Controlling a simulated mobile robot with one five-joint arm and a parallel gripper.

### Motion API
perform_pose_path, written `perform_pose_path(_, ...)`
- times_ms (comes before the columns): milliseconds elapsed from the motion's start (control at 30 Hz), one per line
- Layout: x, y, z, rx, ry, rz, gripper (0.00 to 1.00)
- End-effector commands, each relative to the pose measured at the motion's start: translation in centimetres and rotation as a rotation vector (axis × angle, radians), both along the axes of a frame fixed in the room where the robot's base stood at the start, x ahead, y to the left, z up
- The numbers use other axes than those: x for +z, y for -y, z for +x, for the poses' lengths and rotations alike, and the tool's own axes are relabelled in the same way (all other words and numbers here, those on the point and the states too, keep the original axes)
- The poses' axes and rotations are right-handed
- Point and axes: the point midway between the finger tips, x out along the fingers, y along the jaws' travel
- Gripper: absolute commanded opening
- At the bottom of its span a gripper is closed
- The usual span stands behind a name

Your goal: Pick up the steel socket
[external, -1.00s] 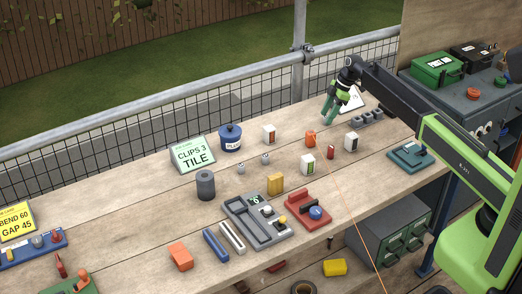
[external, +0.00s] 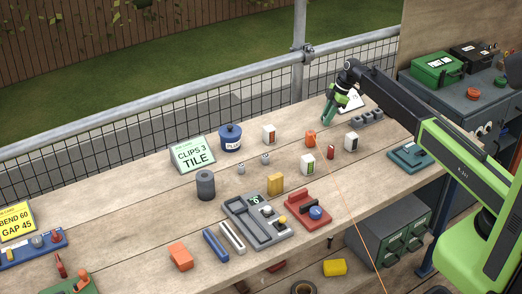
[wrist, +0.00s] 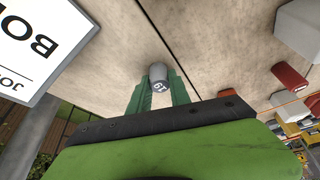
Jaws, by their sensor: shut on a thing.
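The steel socket (wrist: 157,73) is a small grey cylinder with a dark, numbered end face in the wrist view. It sits between the two green fingertips of my gripper (wrist: 159,88), which are shut on it. In the external view my gripper (external: 329,118) points down at the far right part of the bench, left of a white card. The socket cannot be made out there, and I cannot tell if it is clear of the bench.
A white job card (wrist: 35,42) stands close to my gripper. A row of grey sockets (external: 369,117) lies just right of it. An orange piece (external: 311,138), a red piece (external: 330,152) and white boxes (external: 351,141) stand nearer the front. A mesh railing (external: 255,93) runs behind.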

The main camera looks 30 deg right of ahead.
Motion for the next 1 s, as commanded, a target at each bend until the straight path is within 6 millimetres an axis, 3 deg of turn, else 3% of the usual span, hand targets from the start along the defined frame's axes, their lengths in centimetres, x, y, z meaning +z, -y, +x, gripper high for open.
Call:
perform_pose_path(233, 1.5, 0.0, 0.0, 0.0, 0.0, 0.0, 0.0)
perform_pose_path(467, 5.3, 0.1, -0.1, 0.0, 0.0, 0.0, 0.0)
perform_pose_path(800, 9.5, 6.9, -4.3, -0.002, 0.0, 0.0, 0.0)
perform_pose_path(1000, 10.9, 9.4, -5.7, -0.001, 0.001, 0.0, 0.0)
